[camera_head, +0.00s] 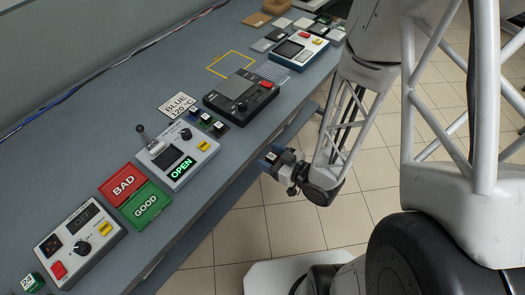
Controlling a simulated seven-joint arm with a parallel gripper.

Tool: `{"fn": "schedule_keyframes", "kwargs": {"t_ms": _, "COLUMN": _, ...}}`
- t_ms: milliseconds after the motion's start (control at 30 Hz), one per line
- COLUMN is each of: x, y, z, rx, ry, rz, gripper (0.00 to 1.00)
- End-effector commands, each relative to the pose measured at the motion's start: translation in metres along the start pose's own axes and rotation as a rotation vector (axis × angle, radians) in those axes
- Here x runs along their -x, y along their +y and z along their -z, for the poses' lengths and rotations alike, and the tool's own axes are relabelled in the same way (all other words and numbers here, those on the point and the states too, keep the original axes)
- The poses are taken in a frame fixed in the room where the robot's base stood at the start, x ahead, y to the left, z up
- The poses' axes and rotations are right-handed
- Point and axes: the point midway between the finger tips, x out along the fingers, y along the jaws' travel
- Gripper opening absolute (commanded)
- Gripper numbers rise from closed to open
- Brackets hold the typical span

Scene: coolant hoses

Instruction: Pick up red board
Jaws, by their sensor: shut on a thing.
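No separate red board can be made out; the red flat things in view are the BAD tray (123,184) and small buttons on the devices. My gripper (279,165) is off the front edge of the bench, right of the middle of the picture. It is shut on a small dark block (270,157) with a white label, held clear of the bench top. Its fingers are small and partly hidden. Similar small dark labelled blocks (206,119) stand in a row on the bench.
The grey bench (75,140) carries a lever device with an OPEN display (178,155), a green GOOD tray (146,205), a black device (240,96), a BLUE 120°C sign (178,106) and a yellow outlined square (231,64). Tiled floor lies beyond the bench's front edge.

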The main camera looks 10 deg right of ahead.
Motion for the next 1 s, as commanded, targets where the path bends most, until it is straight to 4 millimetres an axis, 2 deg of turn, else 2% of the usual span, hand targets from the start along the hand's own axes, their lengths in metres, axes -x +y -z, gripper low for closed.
{"fn": "schedule_keyframes", "kwargs": {"t_ms": 200, "x": 0.016, "y": 0.001, "z": -0.002, "rx": 0.000, "ry": 0.000, "rz": -0.003, "gripper": 0.42}}
{"fn": "schedule_keyframes", "kwargs": {"t_ms": 400, "x": 0.023, "y": 0.001, "z": -0.003, "rx": 0.001, "ry": 0.000, "rz": -0.001, "gripper": 0.42}}
{"fn": "schedule_keyframes", "kwargs": {"t_ms": 1000, "x": 0.026, "y": 0.000, "z": -0.004, "rx": 0.001, "ry": 0.000, "rz": -0.001, "gripper": 0.42}}
